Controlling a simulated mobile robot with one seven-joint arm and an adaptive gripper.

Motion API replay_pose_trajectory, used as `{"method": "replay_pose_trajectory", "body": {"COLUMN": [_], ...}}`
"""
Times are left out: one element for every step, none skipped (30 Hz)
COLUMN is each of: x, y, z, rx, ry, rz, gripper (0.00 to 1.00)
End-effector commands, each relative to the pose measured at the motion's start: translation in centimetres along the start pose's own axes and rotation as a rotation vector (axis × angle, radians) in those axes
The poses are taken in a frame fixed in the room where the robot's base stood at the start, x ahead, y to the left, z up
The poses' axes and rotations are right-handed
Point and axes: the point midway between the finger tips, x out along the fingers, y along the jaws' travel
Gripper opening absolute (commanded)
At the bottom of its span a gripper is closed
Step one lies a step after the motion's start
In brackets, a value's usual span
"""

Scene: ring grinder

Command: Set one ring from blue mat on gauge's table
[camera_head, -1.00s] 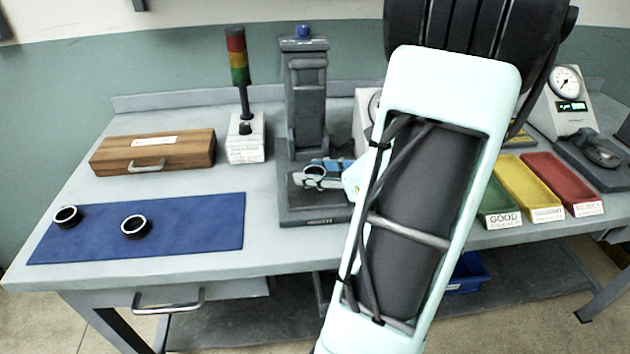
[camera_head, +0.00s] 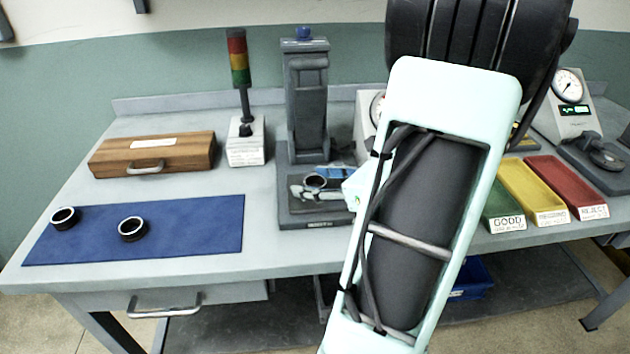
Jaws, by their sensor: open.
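Two dark rings with bright rims, a left ring (camera_head: 64,218) and a right ring (camera_head: 132,229), lie apart on the blue mat (camera_head: 200,225). Another ring (camera_head: 315,181) is at the low table of a grey column stand (camera_head: 306,110), which may be the gauge. My gripper (camera_head: 316,187) is open at this ring, with silver and blue finger parts beside it. Whether the ring rests on the table or touches a finger is too small to tell. My pale arm hides the area to the right of the stand.
A wooden box (camera_head: 152,155) and a signal light (camera_head: 240,75) stand left of the column. A dial instrument (camera_head: 568,90) stands at the far right. Green (camera_head: 503,207), yellow (camera_head: 532,190) and red (camera_head: 567,185) trays lie before it. Bench is clear between mat and stand.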

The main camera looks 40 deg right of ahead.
Motion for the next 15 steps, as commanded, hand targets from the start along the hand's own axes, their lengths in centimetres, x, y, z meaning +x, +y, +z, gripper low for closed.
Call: {"method": "replay_pose_trajectory", "body": {"x": [-0.1, -0.1, -0.3, -0.7, -1.2, -1.9, -2.5, -3.2, -4.1, -4.8, -5.5, -6.4, -7.0, -7.7, -8.4], "y": [0.0, 0.0, 0.0, -0.1, -0.1, -0.2, -0.2, -0.1, -0.2, -0.2, -0.2, -0.2, -0.1, -0.2, -0.2], "z": [0.2, 0.3, 0.5, 0.4, 0.4, 0.4, 0.5, 0.5, 0.5, 0.5, 0.5, 0.5, 0.4, 0.5, 0.4], "rx": [0.0, 0.0, 0.0, 0.0, 0.0, -0.001, -0.001, -0.001, 0.0, 0.0, 0.0, 0.0, 0.0, -0.001, -0.001], "ry": [0.0, 0.0, 0.0, 0.0, 0.0, 0.001, 0.0, 0.001, 0.0, 0.0, 0.001, 0.0, 0.001, 0.0, 0.0], "rz": [0.0, -0.001, -0.001, -0.004, -0.004, -0.005, -0.006, -0.006, -0.006, -0.006, -0.006, -0.006, -0.006, -0.006, -0.005], "gripper": [0.53, 0.53, 0.53, 0.53, 0.53, 0.53, 0.53, 0.53, 0.53, 0.53, 0.53, 0.53, 0.53, 0.53, 0.53]}}
